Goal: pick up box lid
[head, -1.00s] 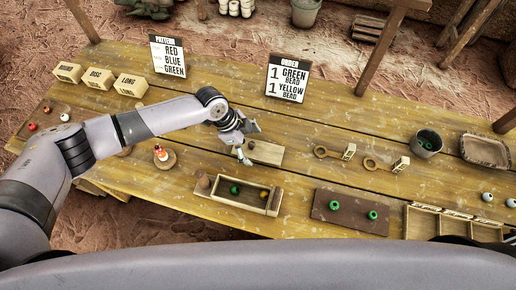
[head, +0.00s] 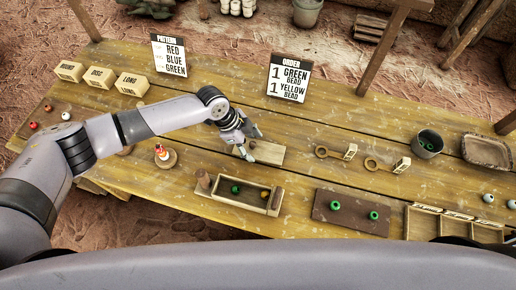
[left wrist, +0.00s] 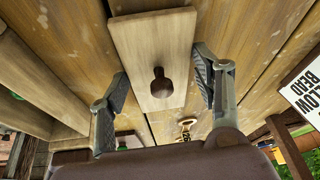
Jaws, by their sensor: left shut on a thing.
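The box lid (head: 268,153) is a flat pale wooden board lying level behind the open box. In the left wrist view the lid (left wrist: 150,45) shows a dark brown knob (left wrist: 161,83) on its top. My left gripper (head: 250,145) is at the lid's left part, its fingers on opposite long sides. In the left wrist view the gripper (left wrist: 163,68) straddles the lid and is shut on it. I cannot tell whether the lid is clear of the table. My right gripper is not in view.
An order sign (head: 289,78) and a pattern sign (head: 169,54) stand behind. A candle-like item on a round stand (head: 163,156) is left of the box. A dark board (head: 350,222) with two green beads lies right. Two wooden loop-handled tools (head: 337,152) lie right of the lid.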

